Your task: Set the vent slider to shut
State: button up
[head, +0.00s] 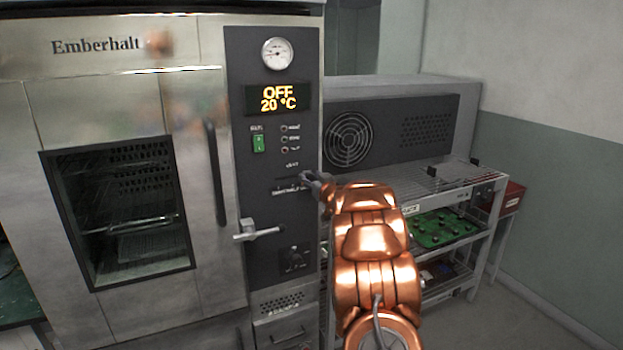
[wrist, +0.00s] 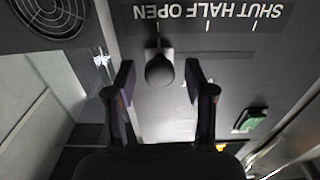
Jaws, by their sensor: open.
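The vent slider is a dark round knob (wrist: 159,70) on the oven's dark control panel (head: 272,220). In the wrist view, the panel lettering is upside down, with OPEN at the left and SHUT at the right. The knob stands at the OPEN mark. My gripper (wrist: 159,75) is open, with one finger on each side of the knob and a visible gap to each. In the head view my gripper (head: 312,182) is at the right end of the vent scale, partly hiding the slider.
A green switch (head: 259,143) is higher on the panel. A grey unit with a fan grille (head: 348,139) and a shelf rack (head: 482,185) stand to the right.

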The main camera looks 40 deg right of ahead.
grip_shut()
dwell(0.3)
dwell(0.3)
